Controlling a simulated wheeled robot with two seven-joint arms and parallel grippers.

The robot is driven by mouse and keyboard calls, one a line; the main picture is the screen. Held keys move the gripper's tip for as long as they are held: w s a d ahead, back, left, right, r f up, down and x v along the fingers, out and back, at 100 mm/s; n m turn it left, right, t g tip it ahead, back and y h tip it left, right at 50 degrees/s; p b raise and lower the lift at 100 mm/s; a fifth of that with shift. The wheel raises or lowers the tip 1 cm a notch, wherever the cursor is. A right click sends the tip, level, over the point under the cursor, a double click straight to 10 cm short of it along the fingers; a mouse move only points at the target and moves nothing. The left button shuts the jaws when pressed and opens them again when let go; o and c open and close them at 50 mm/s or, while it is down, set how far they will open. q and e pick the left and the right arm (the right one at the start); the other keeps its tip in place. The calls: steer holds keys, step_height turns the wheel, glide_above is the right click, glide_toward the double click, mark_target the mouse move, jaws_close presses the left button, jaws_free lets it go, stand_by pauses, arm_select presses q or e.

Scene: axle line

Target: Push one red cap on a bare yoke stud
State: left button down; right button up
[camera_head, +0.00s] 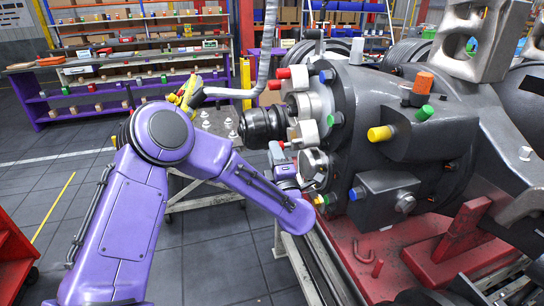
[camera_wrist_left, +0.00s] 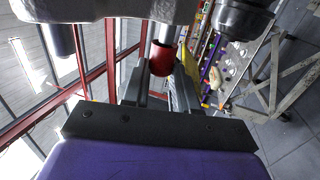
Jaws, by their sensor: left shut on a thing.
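My left gripper (camera_head: 279,150) is at the left side of the axle housing, below the dark round flange, with its tips close to the pale yoke parts (camera_head: 303,133). In the left wrist view its fingers (camera_wrist_left: 156,88) are closed around a red cap (camera_wrist_left: 162,60). A bare metal stud (camera_wrist_left: 168,32) points down at the cap's open end; I cannot tell how far it is inside. Other red caps (camera_head: 283,73) sit at the upper yoke. My right gripper is not in view.
The dark flange (camera_head: 262,124) sticks out above my left gripper. Blue, green and yellow caps sit around the housing (camera_head: 360,100). A work table (camera_head: 205,165) and shelves (camera_head: 130,75) stand behind. Open floor (camera_head: 210,250) lies at the lower left.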

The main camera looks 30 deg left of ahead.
arm_select(q)
steer(key=shift+w+d, duration=0.1)
steer(key=shift+w+d+b, duration=0.5)
steer(key=shift+w+d, duration=0.05)
steer(key=shift+w, duration=0.1)
steer(key=c, duration=0.8)
jaws_free()
steer(key=shift+w+d, duration=0.1)
steer(key=shift+w, duration=0.05)
steer(key=b+v, duration=0.4)
steer(key=v, duration=0.6)
steer(key=shift+s+d, duration=0.15)
steer(key=shift+s, duration=0.1)
steer(key=shift+f, duration=0.1)
